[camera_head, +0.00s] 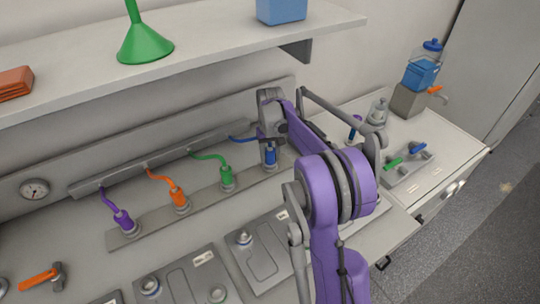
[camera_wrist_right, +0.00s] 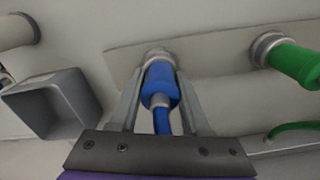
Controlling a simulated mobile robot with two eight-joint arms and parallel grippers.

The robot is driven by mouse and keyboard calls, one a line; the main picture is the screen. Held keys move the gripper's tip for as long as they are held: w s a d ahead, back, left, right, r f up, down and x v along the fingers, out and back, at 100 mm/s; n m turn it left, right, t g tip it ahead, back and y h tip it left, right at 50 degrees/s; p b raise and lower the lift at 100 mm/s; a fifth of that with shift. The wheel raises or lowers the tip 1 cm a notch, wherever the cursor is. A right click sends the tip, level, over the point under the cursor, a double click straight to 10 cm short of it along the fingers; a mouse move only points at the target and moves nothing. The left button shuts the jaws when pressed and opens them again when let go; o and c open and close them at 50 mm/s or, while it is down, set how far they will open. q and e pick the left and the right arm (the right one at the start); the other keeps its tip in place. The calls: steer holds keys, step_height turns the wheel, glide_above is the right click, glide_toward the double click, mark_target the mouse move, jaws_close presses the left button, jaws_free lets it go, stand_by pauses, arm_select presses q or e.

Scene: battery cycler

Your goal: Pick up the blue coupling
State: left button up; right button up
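The blue coupling (camera_head: 270,155) stands upright at the right end of the grey strip on the back of the bench. A blue hose leads from it. In the right wrist view the blue coupling (camera_wrist_right: 160,86) sits with its far end at a round metal fitting (camera_wrist_right: 157,54). My right gripper (camera_head: 269,148) is at the coupling, one finger on each side. In the wrist view its fingers (camera_wrist_right: 161,88) lie very close along the coupling's sides; whether they touch it cannot be told. My left gripper is not in view.
Green (camera_head: 226,175), orange (camera_head: 180,198) and purple (camera_head: 122,219) couplings stand left along the strip (camera_head: 203,197). A shelf (camera_head: 200,45) with a green funnel (camera_head: 145,42) hangs above. Grey plates (camera_head: 262,262) lie in front. A grey open box (camera_wrist_right: 52,104) is left in the wrist view.

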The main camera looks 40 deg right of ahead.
jaws_close()
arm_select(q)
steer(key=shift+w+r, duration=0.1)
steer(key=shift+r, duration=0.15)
arm_select(e)
step_height(320, 180, up, 10)
steer(key=shift+r, duration=0.1)
steer(key=shift+o, duration=0.6)
jaws_free()
jaws_close()
